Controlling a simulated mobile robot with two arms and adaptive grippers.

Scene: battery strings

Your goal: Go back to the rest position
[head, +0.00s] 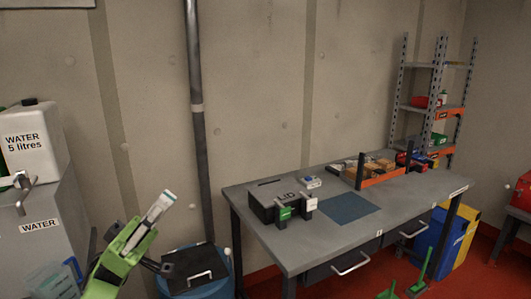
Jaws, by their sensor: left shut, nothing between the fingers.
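My left gripper (163,201) is at the lower left of the head view, on a green arm part that comes up from the bottom edge. Its pale fingers point up and to the right, are shut together, and hold nothing. It shows in front of the bare wall, to the left of the grey workbench (335,228) and apart from it in the picture. My right gripper is not in view.
A blue bin with a dark lid (196,268) stands near my left gripper. A water container (35,142) sits at the left. Shelves (420,107) stand at the right.

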